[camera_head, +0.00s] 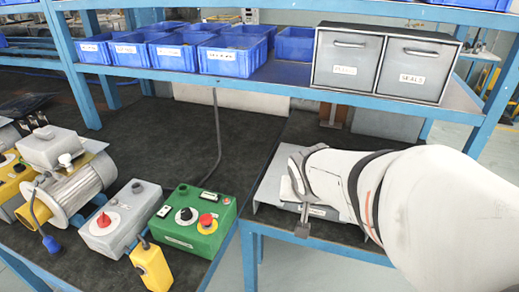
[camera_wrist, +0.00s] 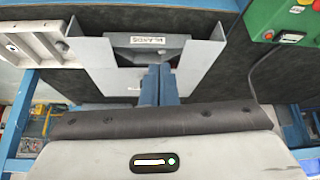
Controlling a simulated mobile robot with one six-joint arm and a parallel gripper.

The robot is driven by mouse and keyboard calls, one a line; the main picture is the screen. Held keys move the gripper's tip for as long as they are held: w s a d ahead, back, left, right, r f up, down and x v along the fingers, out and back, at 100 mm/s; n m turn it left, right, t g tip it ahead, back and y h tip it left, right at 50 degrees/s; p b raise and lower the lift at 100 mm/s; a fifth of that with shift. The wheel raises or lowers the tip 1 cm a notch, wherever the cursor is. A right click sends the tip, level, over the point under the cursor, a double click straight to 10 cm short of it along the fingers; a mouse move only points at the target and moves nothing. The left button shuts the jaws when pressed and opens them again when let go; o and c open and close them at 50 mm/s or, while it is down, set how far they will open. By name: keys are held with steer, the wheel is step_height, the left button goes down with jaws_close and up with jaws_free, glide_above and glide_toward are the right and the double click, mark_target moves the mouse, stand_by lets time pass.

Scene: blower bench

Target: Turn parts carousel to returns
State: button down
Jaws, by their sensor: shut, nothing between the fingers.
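A grey sheet-metal holder (camera_wrist: 110,62) lies ahead of my gripper in the wrist view. It has upright side walls and a dark bin with a white label, which appears upside down. It looks like the parts carousel, but I cannot confirm this, and no returns label is readable. In the head view the grey metal (camera_head: 268,192) shows on the right bench, mostly hidden behind my arm. My gripper (camera_wrist: 160,72) is shut and empty, its blue-grey fingertips at the holder's near edge in the picture. I cannot tell whether they touch it.
A green control box (camera_head: 195,222) with a red button stands left of my arm. A grey switch box (camera_head: 120,216) and a motor (camera_head: 70,178) are further left. Blue bins (camera_head: 231,56) and a drawer unit (camera_head: 380,62) fill the shelf above. Dark bench between is clear.

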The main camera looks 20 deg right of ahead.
steer(key=w+d+f+m+t+y+b, duration=0.1)
steer(key=w+d+f+m+t+b, duration=0.35)
steer(key=w+d+f+m, duration=0.5)
steer(key=w+f+y+b, duration=0.1)
steer(key=w+f, duration=0.1)
steer(key=w+a+f+m+t+y+b, duration=0.1)
steer(key=w+f+b, duration=0.1)
steer(key=w+f, duration=0.1)
steer(key=w+f+t+y+b, duration=0.1)
steer(key=w+f+y+b, duration=0.1)
steer(key=w+f, duration=0.1)
steer(key=shift+w+a, duration=0.2)
steer(key=shift+r+m, duration=0.1)
steer(key=shift+m, duration=0.15)
